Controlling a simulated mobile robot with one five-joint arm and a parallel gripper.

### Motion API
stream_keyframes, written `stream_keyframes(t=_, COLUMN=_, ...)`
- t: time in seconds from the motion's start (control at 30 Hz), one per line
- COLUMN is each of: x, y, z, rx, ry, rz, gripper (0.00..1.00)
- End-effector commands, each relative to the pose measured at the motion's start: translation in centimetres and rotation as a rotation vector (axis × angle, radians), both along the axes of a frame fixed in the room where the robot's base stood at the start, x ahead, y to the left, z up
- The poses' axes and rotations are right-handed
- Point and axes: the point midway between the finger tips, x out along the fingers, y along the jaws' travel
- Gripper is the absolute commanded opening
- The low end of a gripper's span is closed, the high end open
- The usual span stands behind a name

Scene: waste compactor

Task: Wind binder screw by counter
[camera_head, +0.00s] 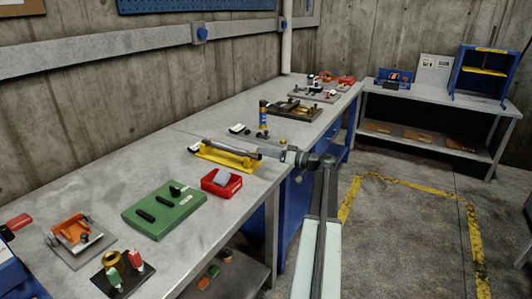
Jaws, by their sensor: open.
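A yellow cradle (226,157) with a long grey bar (231,147) lying along it sits near the middle of the bench; it may be the binder screw, but I cannot tell for sure. My gripper (272,152) is at the right end of this bar, over the bench's front edge. Its jaws are open, though the fingers are too small to make out clearly. I cannot tell whether they touch or surround the bar's end. No counter reading can be made out.
On the bench (150,165), a green block (165,212) and a red bin (221,183) stand nearer; an orange fixture (73,229) is at lower left. A yellow-and-blue upright cylinder (263,118) stands beyond the cradle. Yellow floor lines (400,182) mark clear floor at right.

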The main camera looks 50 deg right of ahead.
Motion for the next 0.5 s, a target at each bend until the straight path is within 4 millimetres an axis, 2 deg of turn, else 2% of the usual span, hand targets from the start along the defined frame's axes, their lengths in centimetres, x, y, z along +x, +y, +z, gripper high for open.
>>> stream_keyframes(t=0.03, x=0.01, y=0.03, z=0.00, rx=0.000, ry=0.000, rz=0.000, gripper=0.33)
stream_keyframes(t=0.13, x=0.01, y=0.06, z=0.00, rx=0.000, ry=0.000, rz=0.001, gripper=0.05)
stream_keyframes(t=0.17, x=0.01, y=0.07, z=0.00, rx=0.000, ry=0.000, rz=0.002, gripper=0.00)
stream_keyframes(t=0.5, x=0.19, y=0.39, z=0.01, rx=0.004, ry=0.000, rz=0.008, gripper=0.00)
